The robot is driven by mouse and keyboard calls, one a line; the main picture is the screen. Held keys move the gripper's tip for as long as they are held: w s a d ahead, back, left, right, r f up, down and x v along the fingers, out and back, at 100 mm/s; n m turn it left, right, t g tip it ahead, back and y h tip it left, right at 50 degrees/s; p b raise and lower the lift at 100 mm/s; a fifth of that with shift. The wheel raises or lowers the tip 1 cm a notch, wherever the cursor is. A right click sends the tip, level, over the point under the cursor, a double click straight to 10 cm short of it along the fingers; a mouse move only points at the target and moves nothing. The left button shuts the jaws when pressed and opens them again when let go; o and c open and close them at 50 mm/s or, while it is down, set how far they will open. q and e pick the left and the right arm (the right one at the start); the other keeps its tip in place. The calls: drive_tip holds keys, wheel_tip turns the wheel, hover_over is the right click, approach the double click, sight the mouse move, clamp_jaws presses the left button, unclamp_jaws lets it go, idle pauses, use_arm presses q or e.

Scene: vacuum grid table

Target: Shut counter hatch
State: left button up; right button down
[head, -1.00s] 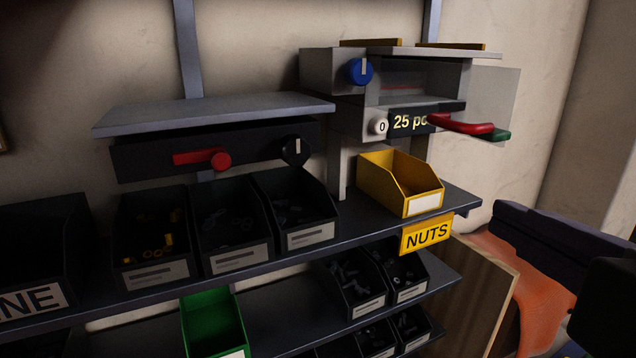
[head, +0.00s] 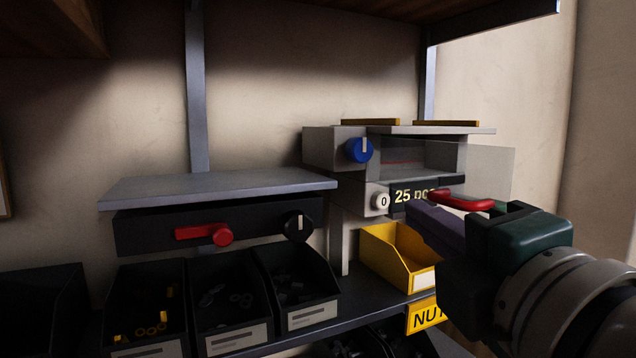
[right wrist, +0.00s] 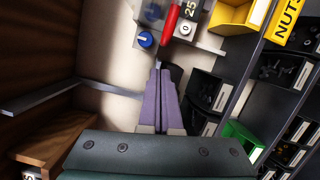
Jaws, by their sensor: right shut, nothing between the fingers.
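The counter (head: 334,146) is a grey box with a blue knob (head: 359,150), a white "0" button (head: 381,199) and a "25 pcs" label (head: 409,195). Its clear hatch pane (head: 490,172) reaches out past the right side of the box. A red handle (head: 460,201) is at the lower front. My right gripper (head: 418,216), with purple fingers, is shut and empty, just below the label and handle in the picture; contact cannot be told. The right wrist view shows its fingers (right wrist: 160,85) together, near the blue knob and red handle (right wrist: 171,22). My left gripper is not in view.
A yellow NUTS bin (head: 388,255) stands under the counter, close to my right gripper. A dark unit with a red lever (head: 205,234) and black knob is at left, above dark bins of small parts. An upper shelf (head: 480,10) hangs overhead.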

drive_tip(key=shift+w+d+r+p, duration=0.1)
drive_tip(key=shift+w+d+p, duration=0.05)
drive_tip(key=shift+d, duration=0.35)
drive_tip(key=shift+w+d+r+p, duration=0.1)
drive_tip(key=shift+w+d+p, duration=0.05)
drive_tip(key=shift+d, duration=0.35)
